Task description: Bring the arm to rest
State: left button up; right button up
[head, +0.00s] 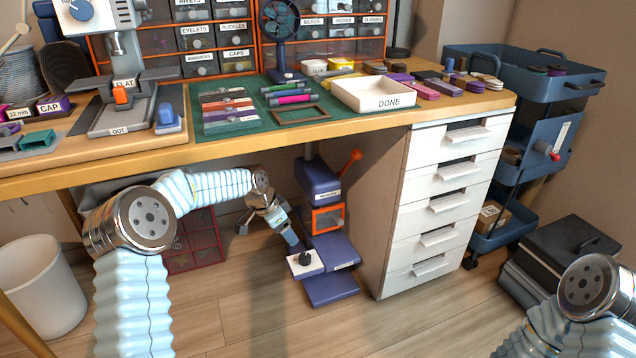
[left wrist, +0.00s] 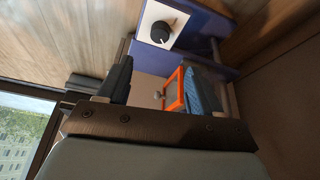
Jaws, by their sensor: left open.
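My left arm reaches in from the left below the workbench. Its gripper (head: 268,232) hangs in the space under the bench, beside a blue device (head: 319,180). In the left wrist view the two fingers of my left gripper (left wrist: 160,80) stand apart with nothing seen between them but background. An orange frame (left wrist: 175,90) of the device shows behind the gap, and a black knob (left wrist: 161,32) on a white plate shows above. Whether the gripper touches the device is unclear. My right arm shows at the lower right of the head view; its gripper is out of view.
The wooden workbench (head: 370,126) is above my left gripper. A white drawer unit (head: 440,205) stands to the right of the device. A blue cart (head: 500,85) and a black case (head: 560,255) are farther right, a white bin (head: 38,285) at left. Some floor (head: 400,325) is clear.

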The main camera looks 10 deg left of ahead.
pick_arm(q)
jog(key=s+d+f+n+g+h, duration=0.1)
jog(key=s+d+f+n, duration=0.4)
jog(key=s+f, duration=0.6)
jog(key=s+d+f+n+g, duration=0.1)
jog(key=s+d+f+n, duration=0.2)
jog(key=s+d+f, duration=0.6)
jog(key=s+a+f+n+p, duration=0.2)
jog(key=s+n, duration=0.1)
jog(key=s, duration=1.2)
notch_tip(320, 180, up, 11)
jog(key=p, duration=1)
jog(key=shift+d+f, duration=0.2)
jog(key=shift+d, duration=0.15)
